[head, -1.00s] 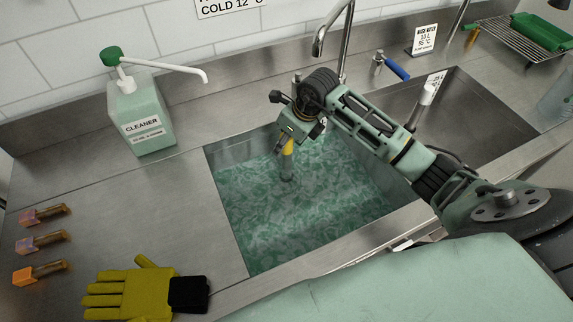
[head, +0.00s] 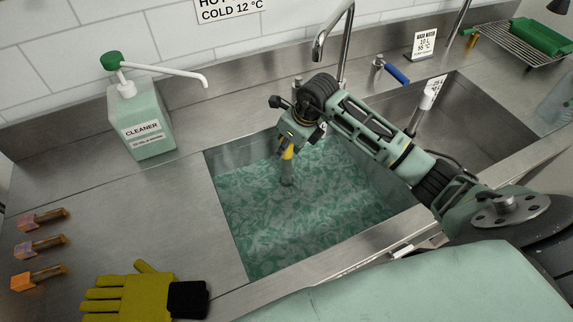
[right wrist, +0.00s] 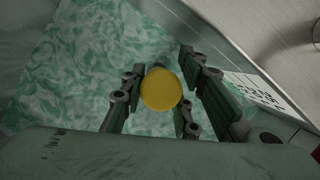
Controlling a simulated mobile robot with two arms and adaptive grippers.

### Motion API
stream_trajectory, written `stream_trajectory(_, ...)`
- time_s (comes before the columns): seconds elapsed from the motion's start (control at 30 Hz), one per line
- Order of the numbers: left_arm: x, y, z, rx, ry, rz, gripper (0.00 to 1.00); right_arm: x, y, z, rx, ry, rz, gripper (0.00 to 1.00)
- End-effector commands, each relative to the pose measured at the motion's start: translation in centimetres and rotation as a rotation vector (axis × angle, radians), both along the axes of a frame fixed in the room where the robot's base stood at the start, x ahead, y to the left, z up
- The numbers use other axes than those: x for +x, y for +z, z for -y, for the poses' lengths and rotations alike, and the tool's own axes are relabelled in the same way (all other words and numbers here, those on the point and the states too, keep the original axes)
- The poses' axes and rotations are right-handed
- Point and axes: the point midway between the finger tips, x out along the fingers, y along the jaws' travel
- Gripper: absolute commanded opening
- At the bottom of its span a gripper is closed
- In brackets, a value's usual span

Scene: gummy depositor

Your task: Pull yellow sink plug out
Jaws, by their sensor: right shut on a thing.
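The yellow sink plug (head: 288,152) stands upright in the left basin, which holds green, cloudy water (head: 310,205). Its lower part goes down into the water, so its seat in the basin floor is hidden. My right gripper (head: 291,142) reaches down from above and is shut on the plug's upper part. In the right wrist view the plug's round yellow top (right wrist: 161,88) sits between the fingers of the gripper (right wrist: 158,100). My left gripper is not in view.
A chrome faucet (head: 318,45) stands behind the basin. A cleaner bottle (head: 141,120) is at the back left. A yellow glove (head: 130,295) and several small blocks with handles (head: 40,245) lie on the left counter. A second basin (head: 470,115) is at right.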

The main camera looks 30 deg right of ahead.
Motion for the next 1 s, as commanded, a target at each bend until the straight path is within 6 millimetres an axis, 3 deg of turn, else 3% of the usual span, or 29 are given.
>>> stream_trajectory(0.27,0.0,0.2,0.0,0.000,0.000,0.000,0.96,0.1,0.4,0.1,0.000,-0.001,0.001,0.00)
stream_trajectory(1.0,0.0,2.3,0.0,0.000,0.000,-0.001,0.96,0.1,3.7,0.0,0.000,0.000,0.002,0.00)
